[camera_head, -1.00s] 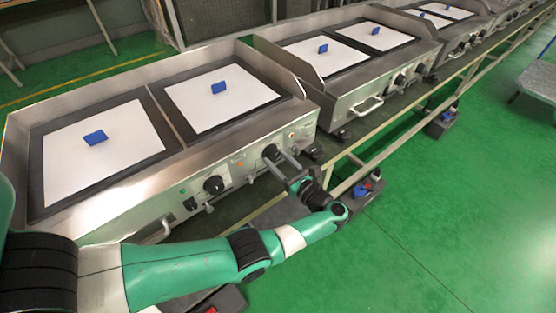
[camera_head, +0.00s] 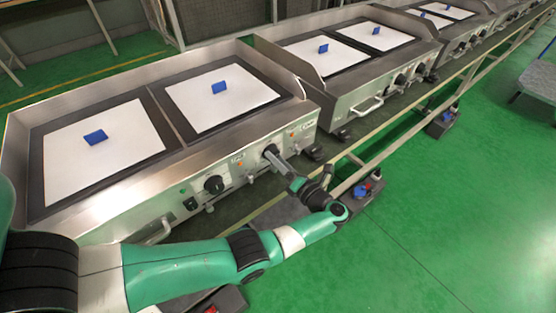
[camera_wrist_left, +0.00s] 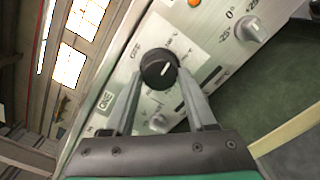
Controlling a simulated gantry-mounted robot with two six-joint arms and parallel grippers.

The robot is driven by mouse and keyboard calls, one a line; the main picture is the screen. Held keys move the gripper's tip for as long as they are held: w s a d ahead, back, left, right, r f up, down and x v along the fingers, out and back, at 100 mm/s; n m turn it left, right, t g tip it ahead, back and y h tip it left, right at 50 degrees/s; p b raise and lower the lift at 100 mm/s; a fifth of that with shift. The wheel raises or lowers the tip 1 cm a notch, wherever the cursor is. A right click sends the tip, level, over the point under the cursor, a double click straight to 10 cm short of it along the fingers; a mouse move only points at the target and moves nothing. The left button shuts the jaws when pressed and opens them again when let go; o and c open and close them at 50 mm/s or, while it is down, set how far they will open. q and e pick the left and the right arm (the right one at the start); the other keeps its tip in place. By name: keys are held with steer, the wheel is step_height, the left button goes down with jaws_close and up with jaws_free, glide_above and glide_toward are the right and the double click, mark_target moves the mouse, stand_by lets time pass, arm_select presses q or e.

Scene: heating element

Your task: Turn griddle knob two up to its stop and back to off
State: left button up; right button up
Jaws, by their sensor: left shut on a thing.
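The nearest griddle (camera_head: 105,207) has two black knobs on its front panel. The right-hand black knob (camera_head: 270,151) is at the tips of my left gripper (camera_head: 275,157). In the left wrist view the knob (camera_wrist_left: 158,69) is round and black with a white pointer line, and the fingers of my left gripper (camera_wrist_left: 158,82) are shut on it from both sides. The other black knob (camera_head: 214,185) stands free to the left. My right gripper is not in view.
A grey knob (camera_wrist_left: 246,29) with a degree scale sits beside the gripped knob in the left wrist view. Blue blocks (camera_head: 219,88) lie on white plates on the griddle top. A second griddle (camera_head: 345,100) stands to the right. A rail runs in front.

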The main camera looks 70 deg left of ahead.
arm_select(q)
steer(key=m+p, duration=0.1)
steer(key=m, duration=1.1)
steer(key=shift+r+m+p, duration=0.15)
steer(key=shift+m+p, duration=0.2)
steer(key=shift+m, duration=0.05)
steer(key=m+p, duration=0.1)
steer(key=m, duration=0.5)
jaws_close()
steer(key=m, duration=0.6)
steer(key=shift+m, duration=0.4)
steer(key=o, duration=1.4)
jaws_free()
steer(key=shift+a, duration=0.15)
steer(key=shift+c, duration=0.2)
steer(key=shift+w, duration=0.1)
